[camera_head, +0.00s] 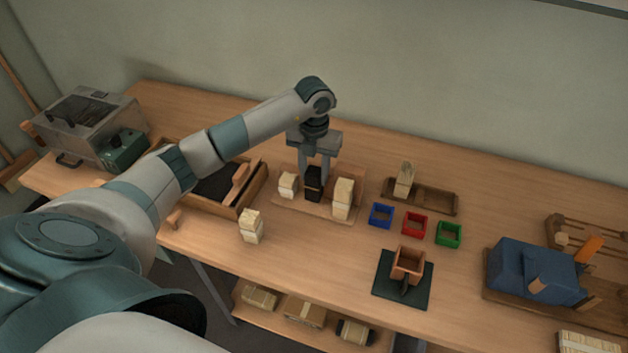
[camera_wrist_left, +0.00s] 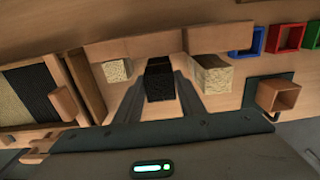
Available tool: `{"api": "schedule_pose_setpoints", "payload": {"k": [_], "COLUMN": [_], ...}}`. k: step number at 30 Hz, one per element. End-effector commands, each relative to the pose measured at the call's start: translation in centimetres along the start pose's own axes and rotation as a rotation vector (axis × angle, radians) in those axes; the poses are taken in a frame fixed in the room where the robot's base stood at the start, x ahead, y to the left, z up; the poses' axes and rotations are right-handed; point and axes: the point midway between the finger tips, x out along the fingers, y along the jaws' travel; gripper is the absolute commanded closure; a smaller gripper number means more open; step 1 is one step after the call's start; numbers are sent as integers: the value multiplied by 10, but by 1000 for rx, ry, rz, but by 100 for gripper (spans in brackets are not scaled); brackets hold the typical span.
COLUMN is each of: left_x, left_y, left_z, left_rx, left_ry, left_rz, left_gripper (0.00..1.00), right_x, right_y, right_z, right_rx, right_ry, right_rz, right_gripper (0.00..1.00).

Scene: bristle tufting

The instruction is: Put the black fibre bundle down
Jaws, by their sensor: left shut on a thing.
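The black fibre bundle (camera_head: 314,184) stands upright between two pale bundles on a low wooden stand (camera_head: 280,208). My left gripper (camera_head: 314,170) comes down from above and is shut on the black bundle. The left wrist view shows the black bundle (camera_wrist_left: 160,79) between the two fingers. A short pale bundle (camera_head: 288,185) is to its left and a taller pale bundle (camera_head: 343,198) to its right, both apart from it. I cannot tell whether the black bundle's base touches the stand. My right gripper does not show.
Another pale bundle (camera_head: 251,226) stands at the front edge. A wooden tray (camera_head: 435,204) with a pale bundle is at the right back. Blue (camera_head: 381,215), red (camera_head: 414,224) and green (camera_head: 449,234) square frames lie right of the stand. A wooden cup (camera_head: 408,265) sits on a dark mat.

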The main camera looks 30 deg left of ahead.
Motion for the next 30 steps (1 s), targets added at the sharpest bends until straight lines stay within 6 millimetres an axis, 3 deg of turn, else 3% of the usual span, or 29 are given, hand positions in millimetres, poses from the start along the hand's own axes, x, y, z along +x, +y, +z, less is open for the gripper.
{"api": "schedule_pose_setpoints", "payload": {"k": [9,22,23,24,30], "left_x": [32,38,36,36,36], "left_y": [0,0,0,0,0], "left_z": [-1,0,0,0,0], "left_rx": [0,0,0,0,0], "left_ry": [2,0,0,0,0], "left_rz": [1,0,0,0,1], "left_gripper": [88,88,57,48,46], "right_x": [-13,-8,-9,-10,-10], "right_y": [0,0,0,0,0], "right_z": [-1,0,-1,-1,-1], "right_rx": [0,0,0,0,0], "right_ry": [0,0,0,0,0], "right_rz": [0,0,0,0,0], "right_gripper": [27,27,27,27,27]}}
